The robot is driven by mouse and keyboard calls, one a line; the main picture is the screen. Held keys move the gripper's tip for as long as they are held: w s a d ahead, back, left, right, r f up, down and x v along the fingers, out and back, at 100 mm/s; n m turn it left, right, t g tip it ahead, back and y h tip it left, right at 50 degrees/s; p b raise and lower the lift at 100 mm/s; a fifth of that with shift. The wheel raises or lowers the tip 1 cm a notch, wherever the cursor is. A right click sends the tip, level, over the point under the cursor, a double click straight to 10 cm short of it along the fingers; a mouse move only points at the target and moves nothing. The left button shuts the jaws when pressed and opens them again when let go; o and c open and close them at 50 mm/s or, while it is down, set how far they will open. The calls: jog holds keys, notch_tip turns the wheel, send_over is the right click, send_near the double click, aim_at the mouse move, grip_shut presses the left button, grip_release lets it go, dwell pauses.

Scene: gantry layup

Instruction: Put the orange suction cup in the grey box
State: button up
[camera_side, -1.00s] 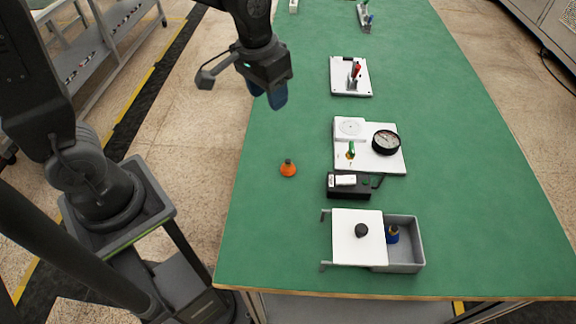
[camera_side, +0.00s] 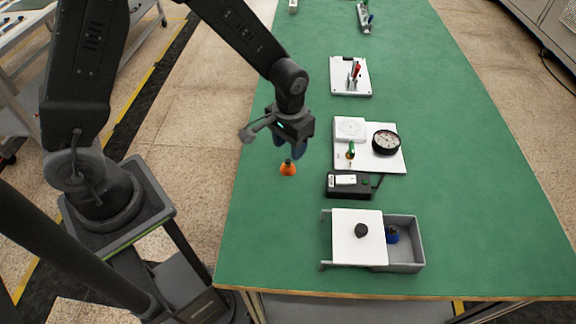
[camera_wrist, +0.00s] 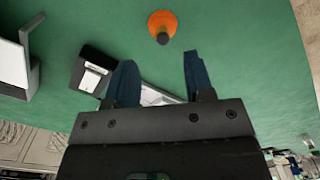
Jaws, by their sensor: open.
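The orange suction cup (camera_side: 288,169) stands on the green table near its left edge, with a dark stub on top. It also shows in the wrist view (camera_wrist: 162,24), beyond my fingertips. My gripper (camera_side: 290,148) is open and empty, just above and behind the cup in the side view; its blue fingers show apart in the wrist view (camera_wrist: 157,72). The grey box (camera_side: 419,256) is at the table's front. A white lid (camera_side: 346,248) with a black knob (camera_side: 361,230) covers its left part. The right part is open, with a blue item (camera_side: 392,235) inside.
Another white board (camera_side: 342,82) with a red-handled clamp (camera_side: 355,70) lies farther back. The right of the table is clear.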

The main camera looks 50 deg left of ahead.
aim_at(288, 160)
jog(key=f, duration=0.5)
jog(key=shift+s+a+f, duration=0.1)
jog(key=shift+a+f, duration=0.05)
jog(key=shift+a, duration=0.05)
grip_shut()
dwell(0.4)
